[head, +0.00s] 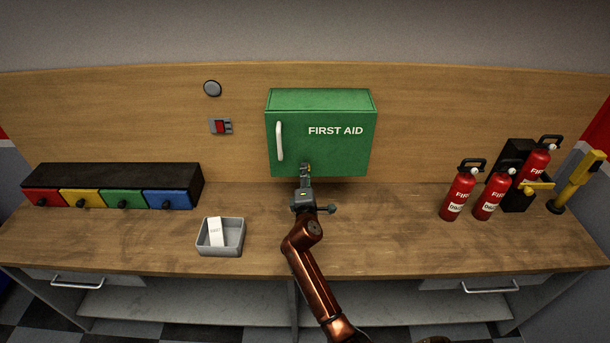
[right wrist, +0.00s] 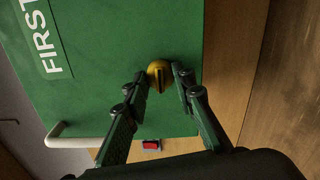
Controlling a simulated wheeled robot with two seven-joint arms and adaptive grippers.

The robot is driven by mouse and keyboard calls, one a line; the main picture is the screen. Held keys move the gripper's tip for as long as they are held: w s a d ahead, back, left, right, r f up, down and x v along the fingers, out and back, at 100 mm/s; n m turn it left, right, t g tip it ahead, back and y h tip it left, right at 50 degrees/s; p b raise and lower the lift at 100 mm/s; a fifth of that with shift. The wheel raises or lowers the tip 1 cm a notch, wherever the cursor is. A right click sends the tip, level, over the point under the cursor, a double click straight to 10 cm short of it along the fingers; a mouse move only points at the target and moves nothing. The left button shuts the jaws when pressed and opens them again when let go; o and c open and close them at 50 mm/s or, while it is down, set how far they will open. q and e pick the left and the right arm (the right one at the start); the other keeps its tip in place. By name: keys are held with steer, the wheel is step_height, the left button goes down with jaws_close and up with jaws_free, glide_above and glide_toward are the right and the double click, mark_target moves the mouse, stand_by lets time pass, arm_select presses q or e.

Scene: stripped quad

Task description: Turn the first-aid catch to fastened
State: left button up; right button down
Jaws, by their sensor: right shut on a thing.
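The green first-aid cabinet (head: 340,158) hangs on the wood back panel with its door closed and a white handle (head: 279,141) on the left of the door. Its catch (right wrist: 160,74) is a small yellow knob with a dark line or ridge, low on the door. My right gripper (head: 306,170) is at the door's lower edge, its fingers on either side of the catch. In the right wrist view the right gripper (right wrist: 160,84) is shut on the catch, which shows between the fingertips. In the head view the gripper mostly hides the catch. My left gripper is not in view.
A grey tray (head: 220,250) with a white block stands on the worktop (head: 370,240). Coloured drawers (head: 120,200) are at left; several red extinguishers (head: 460,195) and a yellow-handled device (head: 578,180) at right. A red switch (head: 221,126) is left of the cabinet. The worktop's middle is mostly clear.

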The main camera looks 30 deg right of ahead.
stand_by(0.4)
steer(key=c, duration=1.6)
jaws_free()
steer(key=v, duration=1.2)
steer(key=shift+d+f, duration=0.1)
steer(key=shift+f, duration=0.05)
